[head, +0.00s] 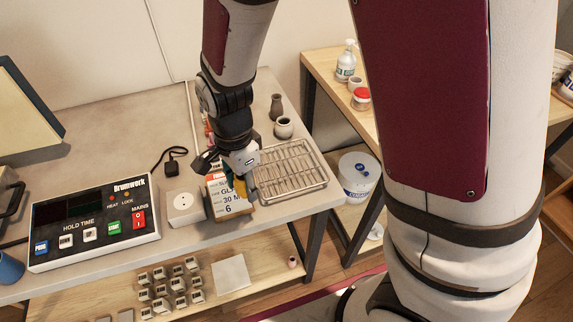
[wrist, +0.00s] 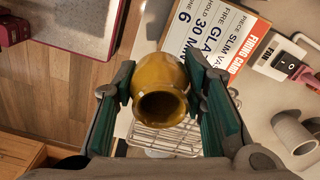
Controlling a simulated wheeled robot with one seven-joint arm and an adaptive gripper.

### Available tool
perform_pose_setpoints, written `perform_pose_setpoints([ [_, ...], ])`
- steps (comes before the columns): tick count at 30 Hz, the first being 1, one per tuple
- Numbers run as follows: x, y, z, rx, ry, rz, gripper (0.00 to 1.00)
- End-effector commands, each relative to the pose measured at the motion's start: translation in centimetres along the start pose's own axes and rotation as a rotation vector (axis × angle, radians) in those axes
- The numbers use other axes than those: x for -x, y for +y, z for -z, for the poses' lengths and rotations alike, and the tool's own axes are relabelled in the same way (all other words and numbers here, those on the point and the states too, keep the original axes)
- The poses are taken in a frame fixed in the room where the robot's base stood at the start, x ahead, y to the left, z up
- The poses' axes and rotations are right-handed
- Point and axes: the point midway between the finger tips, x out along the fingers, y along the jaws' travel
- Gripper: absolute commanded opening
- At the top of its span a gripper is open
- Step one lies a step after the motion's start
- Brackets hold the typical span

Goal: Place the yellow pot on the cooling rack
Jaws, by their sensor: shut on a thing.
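The yellow pot (wrist: 160,78) is mustard-coloured and glazed, with its round mouth towards the wrist camera. My gripper (wrist: 161,88) has its green-padded fingers shut on the pot's sides. In the head view, my gripper (head: 236,180) is over the firing card, just left of the cooling rack, and only a sliver of the pot (head: 241,187) shows. The cooling rack (head: 291,172) is a silver wire rack on the counter's right end; part of it (wrist: 165,137) also shows beyond the pot in the wrist view.
The firing card (head: 217,199) stands close beside my gripper. A white box (head: 185,207) and the control unit (head: 90,221) are to its left. Two grey pots, one a small vase (head: 276,107) and one round (head: 284,127), stand behind the rack. The rack's top looks empty.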

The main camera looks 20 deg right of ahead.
Motion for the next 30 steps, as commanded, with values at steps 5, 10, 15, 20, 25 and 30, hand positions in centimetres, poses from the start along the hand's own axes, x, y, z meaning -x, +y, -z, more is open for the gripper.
perform_pose_setpoints([
  [5, -0.1, 0.1, 0.5, -0.044, 0.000, 0.001, 0.09],
  [10, -0.4, -0.9, 4.2, -0.050, 0.000, 0.000, 0.09],
  [15, -0.8, -1.9, 8.2, -0.048, 0.000, 0.000, 0.09],
  [20, -1.2, -2.9, 11.8, -0.045, 0.000, 0.000, 0.09],
  [25, -1.4, -3.6, 14.3, -0.042, 0.000, 0.000, 0.09],
  [30, -1.7, -3.8, 15.0, -0.040, 0.000, -0.001, 0.09],
])
